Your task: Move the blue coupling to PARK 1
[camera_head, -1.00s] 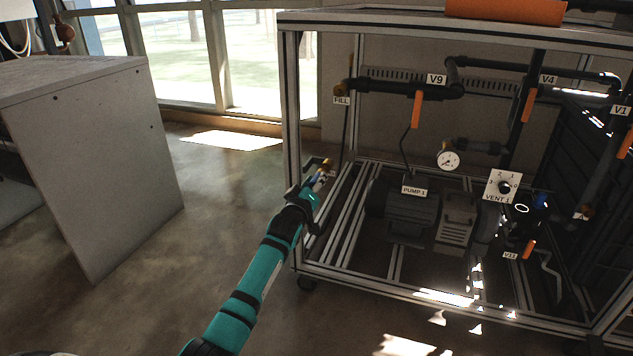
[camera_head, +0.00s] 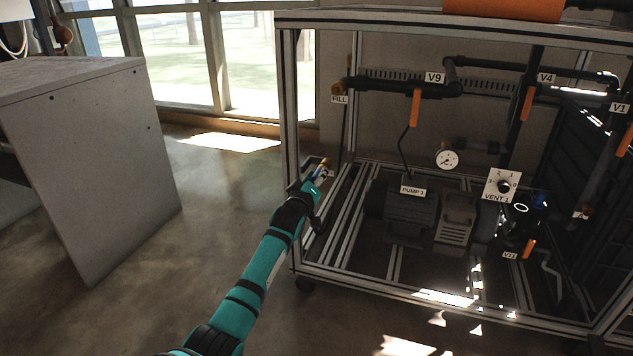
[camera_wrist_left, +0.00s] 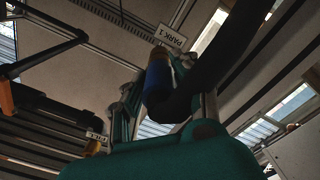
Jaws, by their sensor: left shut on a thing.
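The blue coupling (camera_wrist_left: 178,76) is a blue sleeve with a brass end, joined to a thick black hose (camera_wrist_left: 225,55). My left gripper (camera_wrist_left: 158,95) is shut on it in the left wrist view. In the head view my left gripper (camera_head: 318,181) is at the left front post of the rig, with the coupling's brass end (camera_head: 325,162) pointing up. The PARK 1 label (camera_wrist_left: 172,37) shows just beyond the brass end in the wrist view. The park fitting itself cannot be made out. My right gripper is not in view.
The rig's aluminium frame post (camera_head: 289,130) stands close beside the gripper. The FILL label (camera_head: 340,99) hangs above it, and the pump (camera_head: 410,213) sits inside to the right. A grey cabinet (camera_head: 90,160) stands at left, with open floor between.

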